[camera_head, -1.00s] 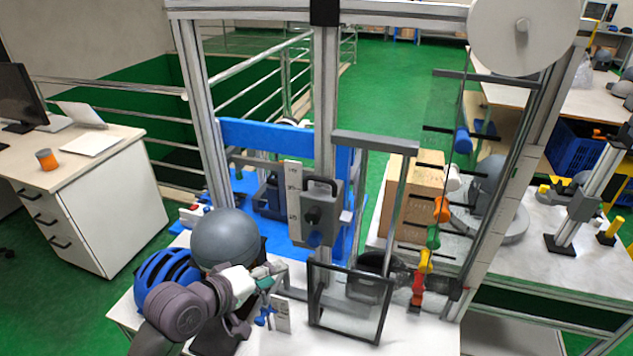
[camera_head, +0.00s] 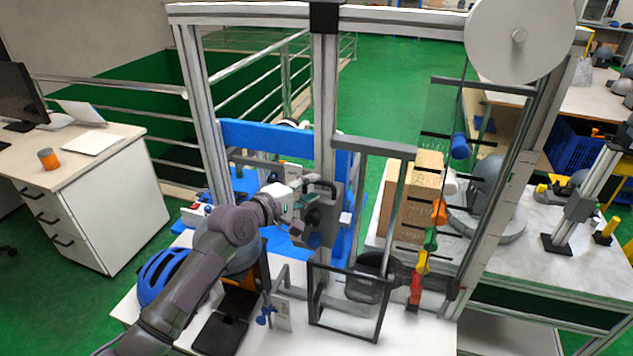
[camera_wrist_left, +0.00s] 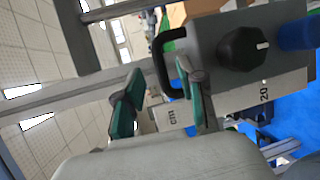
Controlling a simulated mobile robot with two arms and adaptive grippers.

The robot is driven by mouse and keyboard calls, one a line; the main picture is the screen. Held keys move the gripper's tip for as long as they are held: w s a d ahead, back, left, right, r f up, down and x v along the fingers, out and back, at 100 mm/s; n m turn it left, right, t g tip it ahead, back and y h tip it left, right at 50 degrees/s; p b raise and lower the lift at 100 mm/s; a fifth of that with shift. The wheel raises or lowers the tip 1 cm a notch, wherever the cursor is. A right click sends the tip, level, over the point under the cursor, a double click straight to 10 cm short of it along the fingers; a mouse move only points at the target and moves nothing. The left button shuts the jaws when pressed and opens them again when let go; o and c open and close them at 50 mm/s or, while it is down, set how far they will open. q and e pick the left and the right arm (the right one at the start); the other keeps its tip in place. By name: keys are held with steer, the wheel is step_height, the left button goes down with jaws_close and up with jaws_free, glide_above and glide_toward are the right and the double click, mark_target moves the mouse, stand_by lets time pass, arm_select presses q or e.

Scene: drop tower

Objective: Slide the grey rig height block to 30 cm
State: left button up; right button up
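The grey rig height block (camera_head: 331,226) sits on the rig's upright post (camera_head: 325,110). Its dark handle loop is at its top, and its black knob is partly hidden by my left gripper in the head view. My left gripper (camera_head: 306,189) is at the block's upper left, close to the handle. In the left wrist view, the gripper (camera_wrist_left: 162,100) has its green-padded fingers apart, with the block (camera_wrist_left: 212,48) beyond them. One finger overlaps the handle (camera_wrist_left: 167,62); contact cannot be told. The scale plate (camera_wrist_left: 262,92) shows "20" and "cm". My right gripper is out of view.
A black-framed clear panel (camera_head: 313,325) stands in front of the post. Coloured pieces (camera_head: 430,240) line the slanted guide at right. A blue helmet (camera_head: 158,278) lies left of my arm. A cardboard box (camera_head: 425,190) stands behind the rig.

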arm_select(q)
steer(key=shift+x, duration=1.35)
steer(key=shift+c, duration=0.2)
jaws_close()
